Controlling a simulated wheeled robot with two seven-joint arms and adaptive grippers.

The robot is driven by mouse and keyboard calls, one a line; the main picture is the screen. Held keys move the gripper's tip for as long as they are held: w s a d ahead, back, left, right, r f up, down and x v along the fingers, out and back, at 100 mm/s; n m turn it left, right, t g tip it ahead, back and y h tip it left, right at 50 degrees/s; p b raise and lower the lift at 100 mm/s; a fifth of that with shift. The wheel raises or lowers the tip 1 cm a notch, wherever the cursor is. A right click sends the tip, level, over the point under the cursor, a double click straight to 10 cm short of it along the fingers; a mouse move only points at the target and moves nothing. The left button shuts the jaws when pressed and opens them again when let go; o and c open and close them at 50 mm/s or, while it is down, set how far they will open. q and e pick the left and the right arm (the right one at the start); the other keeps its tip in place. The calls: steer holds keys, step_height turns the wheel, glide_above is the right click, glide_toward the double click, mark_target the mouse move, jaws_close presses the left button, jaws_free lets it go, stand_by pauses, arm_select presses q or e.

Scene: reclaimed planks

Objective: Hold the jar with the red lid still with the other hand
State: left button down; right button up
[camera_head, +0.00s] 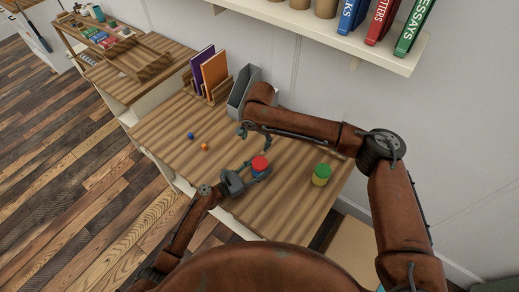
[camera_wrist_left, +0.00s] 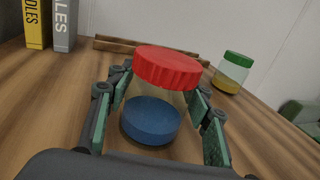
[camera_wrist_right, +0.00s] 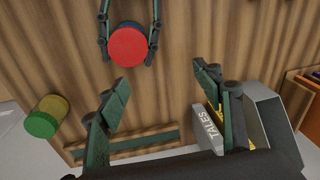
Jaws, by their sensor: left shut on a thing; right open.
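The jar with the red lid (camera_head: 260,162) stands on the wooden desk (camera_head: 225,140). In the left wrist view its red lid (camera_wrist_left: 168,68) sits above clear walls and a blue lower part (camera_wrist_left: 150,122). My left gripper (camera_head: 250,177) is shut on this jar, with a finger on each side below the lid; the right wrist view shows the red lid (camera_wrist_right: 128,46) between those fingers. My right gripper (camera_head: 258,141) is open and empty above the desk, behind the jar. In its own view, its spread fingers (camera_wrist_right: 163,82) have only desk between them.
A green-lidded jar with yellow contents (camera_head: 321,174) stands to the right. A small blue ball (camera_head: 190,135) and orange ball (camera_head: 204,147) lie to the left. A grey holder (camera_head: 240,92) and upright books (camera_head: 214,72) stand at the back. A shelf (camera_head: 330,40) hangs above.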

mark_target(260, 162)
steer(key=shift+m+g+h, duration=0.4)
steer(key=shift+m+g, duration=0.2)
steer(key=shift+g, duration=0.1)
steer(key=s, duration=0.1)
steer(key=s+d+f, duration=0.1)
steer(key=s, duration=0.1)
steer(key=shift+s+d+f, duration=0.15)
steer(key=shift+s+d, duration=0.15)
steer(key=shift+d, duration=0.05)
steer(key=shift+f, duration=3.85)
steer(key=shift+c, duration=0.4)
